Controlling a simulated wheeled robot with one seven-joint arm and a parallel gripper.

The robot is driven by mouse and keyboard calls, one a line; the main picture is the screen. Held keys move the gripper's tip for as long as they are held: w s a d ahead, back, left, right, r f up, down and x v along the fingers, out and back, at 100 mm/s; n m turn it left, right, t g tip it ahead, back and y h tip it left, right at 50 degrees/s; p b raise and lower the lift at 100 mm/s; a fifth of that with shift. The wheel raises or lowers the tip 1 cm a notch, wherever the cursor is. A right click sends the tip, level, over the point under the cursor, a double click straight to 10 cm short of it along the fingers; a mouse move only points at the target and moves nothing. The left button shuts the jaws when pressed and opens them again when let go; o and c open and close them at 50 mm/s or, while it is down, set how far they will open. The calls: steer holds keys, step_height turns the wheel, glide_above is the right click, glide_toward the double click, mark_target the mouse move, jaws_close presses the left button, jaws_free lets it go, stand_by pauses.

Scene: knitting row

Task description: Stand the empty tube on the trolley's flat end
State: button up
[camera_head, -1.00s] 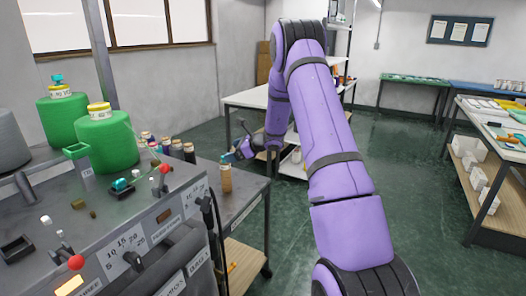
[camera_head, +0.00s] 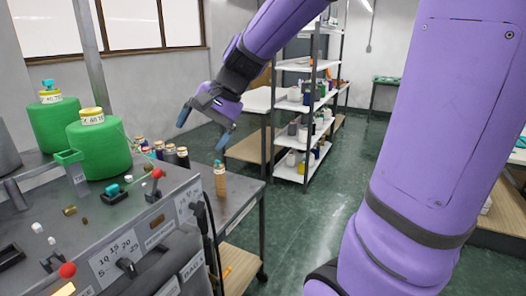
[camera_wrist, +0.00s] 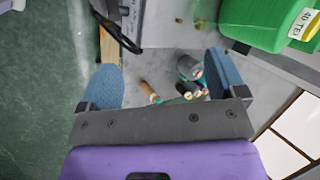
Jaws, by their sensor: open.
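A tan tube (camera_head: 221,182) stands upright on the grey flat end (camera_head: 243,188) of the trolley, beside the control panel. Something teal shows at its top; I cannot tell what it is. The tube also shows from above in the wrist view (camera_wrist: 150,92). My gripper (camera_head: 205,128) is above the tube and apart from it. Its blue fingers are spread wide with nothing between them, as the wrist view also shows (camera_wrist: 162,70).
Several dark spools (camera_head: 168,153) stand behind the tube at its left. Green yarn cones (camera_head: 99,148) and the control panel (camera_head: 120,245) with red knobs are further left. A cable (camera_head: 204,225) hangs near the tube. A white shelf rack (camera_head: 300,119) stands behind, with open floor before it.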

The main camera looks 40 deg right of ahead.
steer(key=s+n+t+h, duration=0.1)
steer(key=s+n+h, duration=0.4)
steer(key=s, duration=1.3)
steer(key=r+n, duration=0.1)
steer(key=n, duration=0.2)
steer(key=shift+s+d+n, duration=0.25)
steer(key=shift+d+n, duration=0.05)
steer(key=shift+d, duration=0.05)
